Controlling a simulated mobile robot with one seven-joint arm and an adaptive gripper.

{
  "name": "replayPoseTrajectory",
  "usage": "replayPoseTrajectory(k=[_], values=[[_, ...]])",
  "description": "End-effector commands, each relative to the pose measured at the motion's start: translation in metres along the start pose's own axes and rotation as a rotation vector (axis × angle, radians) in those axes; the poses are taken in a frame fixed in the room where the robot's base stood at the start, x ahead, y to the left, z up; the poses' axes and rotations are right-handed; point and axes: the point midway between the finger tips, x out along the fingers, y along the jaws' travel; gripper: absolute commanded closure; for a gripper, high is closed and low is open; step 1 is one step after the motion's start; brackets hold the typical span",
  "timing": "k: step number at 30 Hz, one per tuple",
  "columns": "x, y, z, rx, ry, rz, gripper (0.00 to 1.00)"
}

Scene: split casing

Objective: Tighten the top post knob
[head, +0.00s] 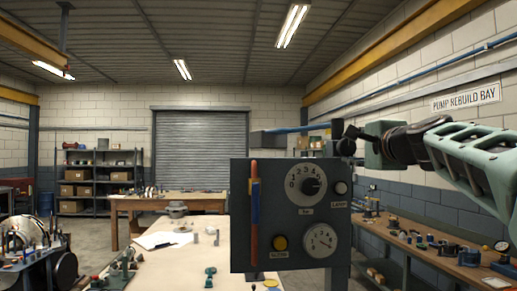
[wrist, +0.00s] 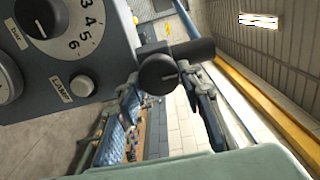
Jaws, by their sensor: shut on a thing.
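The dark control box (head: 291,215) stands upright over the pale bench. My gripper (head: 356,134) reaches in from the right and is shut on the knob. Its fingers partly hide the post and clamp in the head view.
A workbench (head: 430,240) with several parts runs along the right wall.

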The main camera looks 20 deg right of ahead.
Motion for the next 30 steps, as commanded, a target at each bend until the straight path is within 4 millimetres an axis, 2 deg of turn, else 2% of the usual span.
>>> replayPoseTrajectory(k=[2, 3, 7, 16, 20, 30], values=[[0.0, 0.001, 0.0, 0.002, -0.001, 0.001, 0.9], [0.0, 0.001, 0.0, 0.002, -0.001, 0.001, 0.63], [0.0, 0.001, 0.0, 0.001, -0.001, 0.001, 0.49], [-0.001, 0.0, 0.0, 0.0, 0.0, 0.0, 0.49], [-0.007, 0.0, -0.002, 0.003, 0.001, -0.001, 0.49], [-0.054, -0.001, -0.002, 0.003, 0.003, -0.002, 0.49]])
